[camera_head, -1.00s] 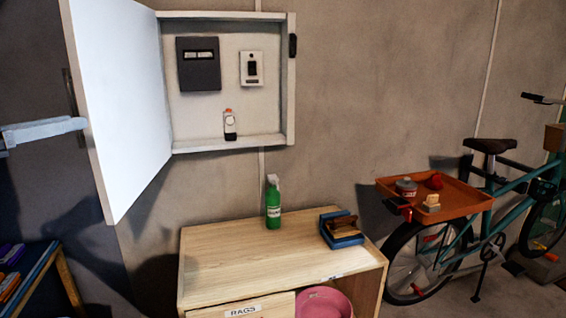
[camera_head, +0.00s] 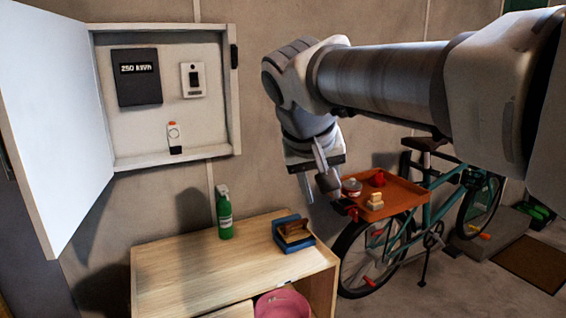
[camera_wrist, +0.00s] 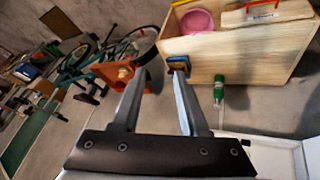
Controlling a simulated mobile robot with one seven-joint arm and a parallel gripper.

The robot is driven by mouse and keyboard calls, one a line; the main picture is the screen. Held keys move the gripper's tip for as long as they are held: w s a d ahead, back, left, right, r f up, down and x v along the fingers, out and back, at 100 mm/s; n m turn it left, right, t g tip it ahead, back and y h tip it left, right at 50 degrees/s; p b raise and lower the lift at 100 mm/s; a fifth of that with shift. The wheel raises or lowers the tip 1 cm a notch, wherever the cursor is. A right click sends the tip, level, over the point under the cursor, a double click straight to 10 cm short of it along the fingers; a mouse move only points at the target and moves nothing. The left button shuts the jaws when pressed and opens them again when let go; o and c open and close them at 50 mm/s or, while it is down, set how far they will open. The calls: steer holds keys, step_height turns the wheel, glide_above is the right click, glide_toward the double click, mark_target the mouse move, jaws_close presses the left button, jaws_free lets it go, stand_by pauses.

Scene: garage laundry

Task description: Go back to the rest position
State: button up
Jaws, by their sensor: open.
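My gripper (camera_head: 322,186) hangs from my arm in the head view, in front of the wall between the cabinet and the bicycle. In the wrist view my gripper (camera_wrist: 160,80) has its two fingers apart, with nothing between them. The white wall cabinet (camera_head: 166,163) stands with its door (camera_head: 50,120) swung open to the left. Inside are a dark meter (camera_head: 137,85) reading 250 kWh, a white switch (camera_head: 193,80) and a small white bottle (camera_head: 174,138) with an orange top.
A wooden cabinet (camera_head: 170,262) below carries a green spray bottle (camera_head: 224,212) and a blue tray (camera_head: 295,247) with a brown brush. A pink basin (camera_head: 282,305) sits inside it. An orange tray (camera_head: 405,198) with small items is by a teal bicycle (camera_head: 470,190).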

steer(key=s+d+f+y+p, duration=0.1)
steer(key=s+d+f, duration=0.3)
steer(key=s, duration=0.5)
steer(key=s+d+f+y, duration=0.1)
steer(key=s+d+f, duration=0.2)
steer(key=s+f, duration=0.4)
steer(key=shift+s+d+f+y+p, duration=0.3)
steer(key=shift+s+d+p, duration=0.05)
steer(key=shift+s, duration=0.9)
